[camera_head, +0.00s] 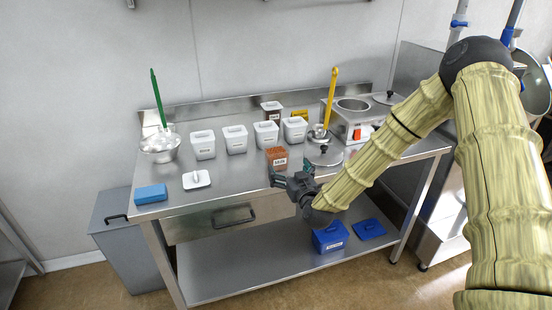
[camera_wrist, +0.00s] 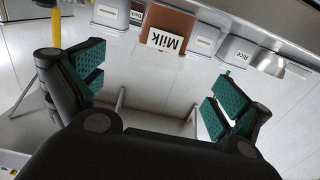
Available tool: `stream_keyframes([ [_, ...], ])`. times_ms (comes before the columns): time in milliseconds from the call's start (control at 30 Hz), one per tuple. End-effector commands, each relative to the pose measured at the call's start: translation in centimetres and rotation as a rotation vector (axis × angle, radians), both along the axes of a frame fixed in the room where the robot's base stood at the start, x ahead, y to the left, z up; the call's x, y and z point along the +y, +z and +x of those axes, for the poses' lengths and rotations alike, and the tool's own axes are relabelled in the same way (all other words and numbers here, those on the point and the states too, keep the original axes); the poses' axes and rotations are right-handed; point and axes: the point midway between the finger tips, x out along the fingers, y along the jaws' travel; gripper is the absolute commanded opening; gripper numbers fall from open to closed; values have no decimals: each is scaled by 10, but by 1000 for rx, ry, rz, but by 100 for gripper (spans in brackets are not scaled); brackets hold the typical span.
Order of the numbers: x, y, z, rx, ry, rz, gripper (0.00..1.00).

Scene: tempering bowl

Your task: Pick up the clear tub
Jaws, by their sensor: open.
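A tub with orange-brown contents and a white label (camera_head: 277,157) stands near the table's front, and the wrist view shows its label reading "Milk" (camera_wrist: 166,41). Its walls look see-through, though I cannot make out their full outline. My gripper (camera_head: 291,177) is open and empty, just in front of this tub near the table's front edge. In the wrist view, the green-padded fingers (camera_wrist: 150,92) are spread wide, with the tub ahead of the gap between them. I see no contact with the tub.
Several white lidded tubs (camera_head: 234,139) stand behind, with a dark-filled tub (camera_head: 271,110) farther back. A white lid (camera_head: 196,179) and blue block (camera_head: 150,194) lie left. A blue tub (camera_head: 330,237) sits on the lower shelf.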

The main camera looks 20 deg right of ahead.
Motion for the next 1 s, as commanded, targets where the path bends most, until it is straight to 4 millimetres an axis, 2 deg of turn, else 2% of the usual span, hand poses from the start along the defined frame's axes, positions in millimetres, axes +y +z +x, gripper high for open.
stream_keyframes([
  [100,-4,10,11,-23,-8,-3,100],
  [400,-1,10,50,-21,-6,-3,100],
  [667,1,10,65,-19,-5,-2,100],
  [1000,4,11,104,-19,-6,-2,100],
])
